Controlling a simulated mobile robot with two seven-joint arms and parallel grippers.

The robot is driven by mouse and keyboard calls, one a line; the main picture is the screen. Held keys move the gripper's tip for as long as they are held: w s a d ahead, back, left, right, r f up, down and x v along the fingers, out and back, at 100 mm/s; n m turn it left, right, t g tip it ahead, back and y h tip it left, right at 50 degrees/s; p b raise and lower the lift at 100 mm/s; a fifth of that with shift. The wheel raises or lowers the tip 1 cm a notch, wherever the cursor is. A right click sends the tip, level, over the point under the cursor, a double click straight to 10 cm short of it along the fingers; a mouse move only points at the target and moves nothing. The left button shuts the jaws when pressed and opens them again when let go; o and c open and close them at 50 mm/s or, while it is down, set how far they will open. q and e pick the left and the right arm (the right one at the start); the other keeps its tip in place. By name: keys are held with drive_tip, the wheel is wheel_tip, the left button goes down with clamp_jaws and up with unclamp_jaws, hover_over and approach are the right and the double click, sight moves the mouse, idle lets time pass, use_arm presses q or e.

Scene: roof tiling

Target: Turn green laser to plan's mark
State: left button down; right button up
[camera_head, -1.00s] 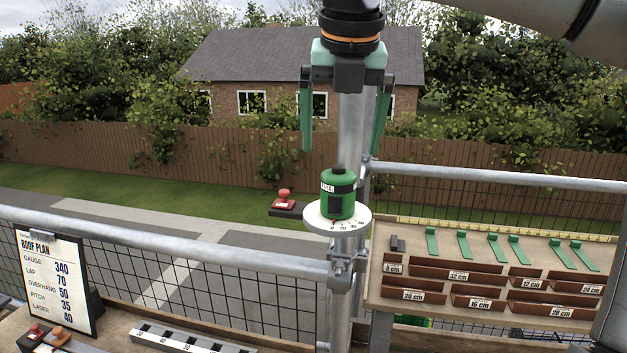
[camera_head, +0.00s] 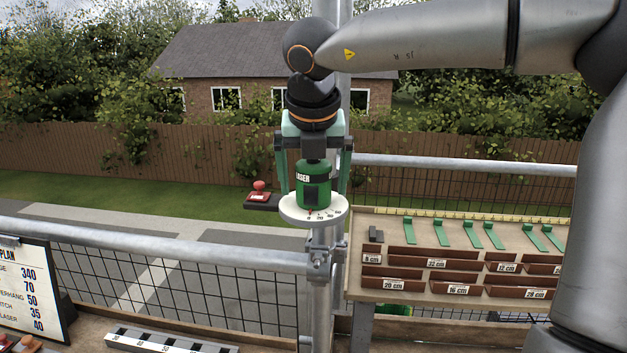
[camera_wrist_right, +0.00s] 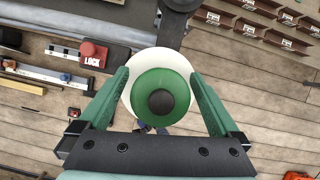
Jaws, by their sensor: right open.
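The green laser (camera_head: 313,190) stands upright on a round white dial (camera_head: 298,213) clamped to the scaffold pole. A red pointer shows near the low end of the dial scale, too small to read exactly. My right gripper (camera_head: 314,188) is above the laser, fingers pointing down on either side of it, open. In the right wrist view the laser (camera_wrist_right: 161,96) sits between the open fingers, with gaps on both sides. The roof plan board (camera_head: 28,290) is at the left, partly cut off; its bottom figure, on the laser line, reads 40. My left gripper is not in view.
A red lock button (camera_head: 259,190) on a dark bracket sits left of the dial; it shows marked LOCK in the right wrist view (camera_wrist_right: 93,54). A rail (camera_head: 150,238) runs below. A bench (camera_head: 450,296) with green pieces and labelled brown battens stands at right.

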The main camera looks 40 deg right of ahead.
drive_tip(key=shift+f, duration=0.1)
drive_tip(key=c, duration=1.4)
